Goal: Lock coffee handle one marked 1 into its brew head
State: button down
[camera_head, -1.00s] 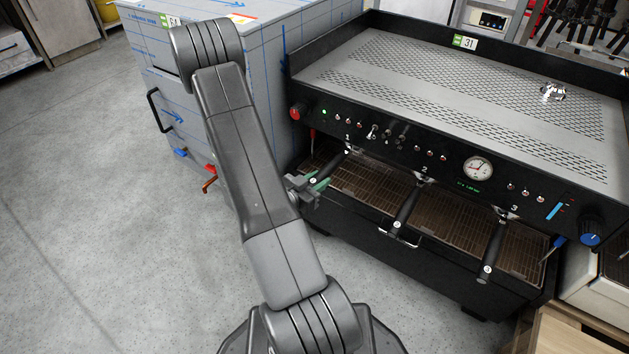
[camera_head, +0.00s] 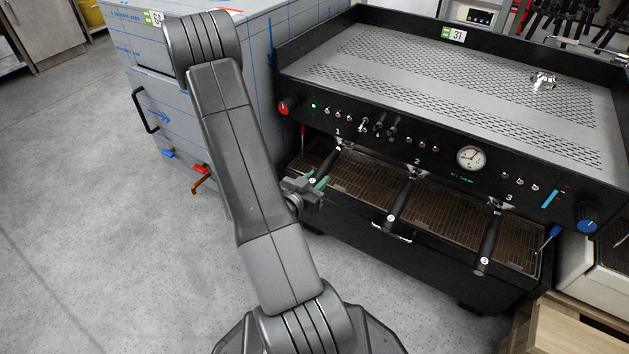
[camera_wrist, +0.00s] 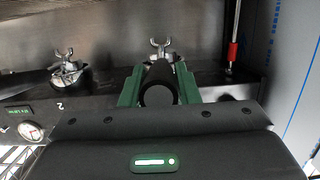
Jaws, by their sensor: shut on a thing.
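The black coffee handle one (camera_head: 324,162) sits under the brew head marked 1 (camera_head: 339,142) at the left of the coffee machine (camera_head: 430,130). My gripper (camera_head: 313,184) is shut on this handle near its outer end. In the wrist view the green fingers (camera_wrist: 158,88) flank the dark round handle (camera_wrist: 157,92), and a forked metal spout (camera_wrist: 160,47) shows beyond it. The handle points outward from the machine, slanted to the lower left in the head view. Its seating in the head is hidden, so I cannot tell whether it is locked.
Handles two (camera_head: 401,202) and three (camera_head: 488,240) hang under their heads to the right. A red-tipped wand (camera_wrist: 232,52) is close beside handle one. A blue-marked grey cabinet (camera_head: 180,100) stands left of the machine. The floor in front is clear.

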jog(key=c, duration=1)
grip_release()
jog(key=shift+s, duration=0.1)
jog(key=p+v, duration=0.2)
jog(key=v, duration=1.1)
jog(key=shift+s+a+r+p, duration=0.15)
jog(key=shift+s+a+p, duration=0.1)
jog(key=shift+p, duration=0.15)
jog(key=shift+b+x, duration=1.4)
jog(key=shift+x, duration=5.45)
